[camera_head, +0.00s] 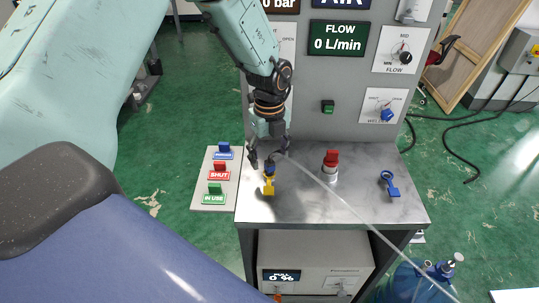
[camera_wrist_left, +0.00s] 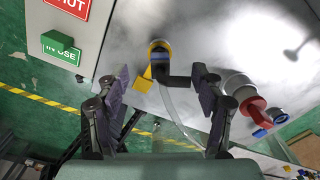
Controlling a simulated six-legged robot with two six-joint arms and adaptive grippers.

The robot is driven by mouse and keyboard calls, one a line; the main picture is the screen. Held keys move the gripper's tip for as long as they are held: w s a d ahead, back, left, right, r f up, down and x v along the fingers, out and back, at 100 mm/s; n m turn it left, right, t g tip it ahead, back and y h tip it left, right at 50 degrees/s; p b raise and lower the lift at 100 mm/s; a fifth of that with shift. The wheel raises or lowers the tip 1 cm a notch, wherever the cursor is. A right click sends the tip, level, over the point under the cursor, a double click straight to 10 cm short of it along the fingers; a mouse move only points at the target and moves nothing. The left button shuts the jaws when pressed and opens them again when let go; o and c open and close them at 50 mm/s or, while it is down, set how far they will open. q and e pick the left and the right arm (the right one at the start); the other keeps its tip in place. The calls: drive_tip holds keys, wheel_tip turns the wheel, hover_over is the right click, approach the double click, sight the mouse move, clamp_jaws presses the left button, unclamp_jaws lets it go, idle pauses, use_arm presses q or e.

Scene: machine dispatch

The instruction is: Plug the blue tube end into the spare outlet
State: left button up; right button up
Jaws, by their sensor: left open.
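My left gripper (camera_head: 270,157) points down at the left part of the metal bench top, its fingers spread. A yellow outlet (camera_head: 269,187) with a flat tab stands just below it. A dark elbow with blue on it (camera_head: 270,168) sits at the yellow outlet, and a clear tube (camera_head: 345,203) runs from there to the lower right. In the left wrist view the black elbow (camera_wrist_left: 178,81) lies between the open fingers (camera_wrist_left: 160,76), apart from both; the yellow ring (camera_wrist_left: 159,45) is behind it. A blue outlet (camera_head: 388,181) stands at the right. My right gripper is out of view.
A red-topped fitting (camera_head: 331,164) stands mid-bench. A sign plate (camera_head: 215,181) with blue, red and green blocks lies left. The upright panel (camera_head: 345,110) with knobs rises behind. A blue gas cylinder (camera_head: 415,283) stands at the lower right. The bench front is mostly clear.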

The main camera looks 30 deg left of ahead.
use_arm(q)
drive_tip(key=shift+r+p, duration=0.65)
drive_tip(key=shift+r, duration=0.4)
drive_tip(key=shift+s+f, duration=0.1)
drive_tip(key=shift+s, duration=0.05)
